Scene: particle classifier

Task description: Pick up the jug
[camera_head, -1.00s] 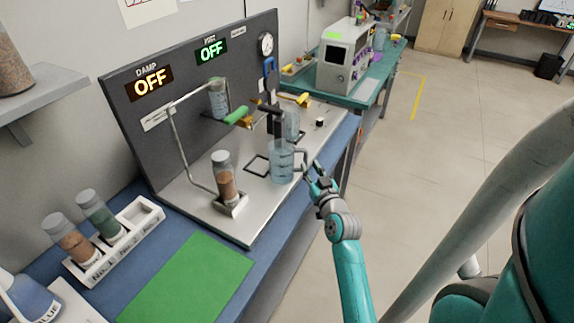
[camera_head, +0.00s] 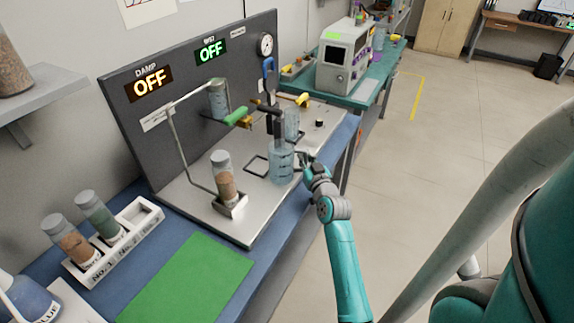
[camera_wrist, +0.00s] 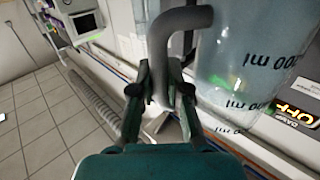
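The jug (camera_head: 281,165) is clear and bluish, with dark volume marks and a grey handle. It stands upright on the pale rig base, under a dark spout. My gripper (camera_head: 306,162) is at its right, on the handle side. In the wrist view the jug's body (camera_wrist: 240,60) fills the upper right. The curved handle (camera_wrist: 160,50) comes down between the two fingers of my gripper (camera_wrist: 163,82). The fingers stand apart on either side of the handle, and some gap seems to show. The head view hides the finger contact.
A second clear vessel (camera_head: 291,122) stands just behind the jug. A jar of brown particles (camera_head: 224,176) sits in a metal holder to the left. A white rack (camera_head: 145,217) and a green mat (camera_head: 187,280) lie nearer. The floor (camera_head: 450,150) at right is clear.

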